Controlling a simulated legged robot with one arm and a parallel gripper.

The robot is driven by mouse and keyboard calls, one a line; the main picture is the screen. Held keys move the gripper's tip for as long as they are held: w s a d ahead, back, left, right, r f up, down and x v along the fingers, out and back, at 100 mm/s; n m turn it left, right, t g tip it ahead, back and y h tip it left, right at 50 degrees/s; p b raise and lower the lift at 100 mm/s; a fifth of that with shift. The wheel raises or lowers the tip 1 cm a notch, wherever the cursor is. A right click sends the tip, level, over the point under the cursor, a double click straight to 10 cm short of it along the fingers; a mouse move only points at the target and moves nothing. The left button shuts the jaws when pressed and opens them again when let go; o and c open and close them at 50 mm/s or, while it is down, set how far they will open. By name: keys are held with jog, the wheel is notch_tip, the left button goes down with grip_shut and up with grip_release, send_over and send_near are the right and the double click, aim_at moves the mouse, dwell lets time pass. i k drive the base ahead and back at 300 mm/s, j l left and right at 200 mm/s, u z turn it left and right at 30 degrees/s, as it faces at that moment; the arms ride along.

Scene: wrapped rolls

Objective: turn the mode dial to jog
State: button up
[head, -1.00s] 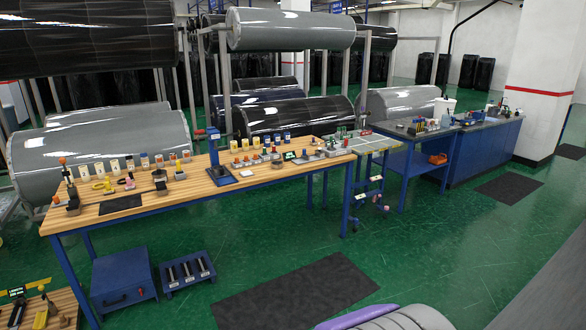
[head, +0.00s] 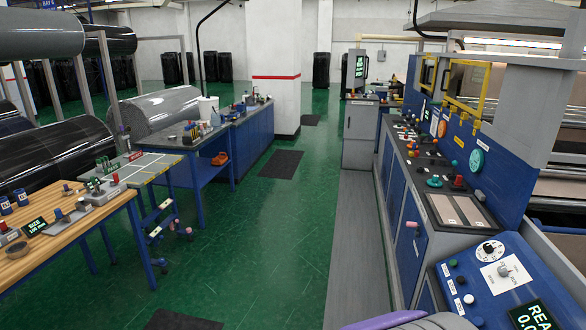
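A blue control panel (head: 470,280) stands at the lower right in the head view. On it a white square plate (head: 508,280) carries a grey rotary knob (head: 503,270) with small lettering around it, too small to read surely. Just above and left of it is a round white scale dial (head: 489,250) with a dark centre. I cannot tell which of the two is the mode dial, or whether either is set to jog. My gripper is not in view.
Several push buttons (head: 456,280) line the panel's left side, and a dark display (head: 535,316) with green text is at the bottom right. A long blue machine console (head: 408,225) runs behind. Workbenches (head: 75,235) stand left.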

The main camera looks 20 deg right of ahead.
aim_at(503, 271)
jog(key=i+l+z, duration=0.1)
jog(key=i+z, duration=0.15)
jog(key=z, duration=0.25)
jog(key=i+z, duration=0.25)
jog(key=z, duration=0.25)
jog(key=i+j+z, duration=0.1)
jog(key=i+z, duration=0.15)
jog(key=z, duration=0.2)
jog(key=i+j+z, duration=0.2)
jog(key=z, duration=0.3)
jog(key=i+j+z, duration=0.8)
jog(key=k, duration=0.1)
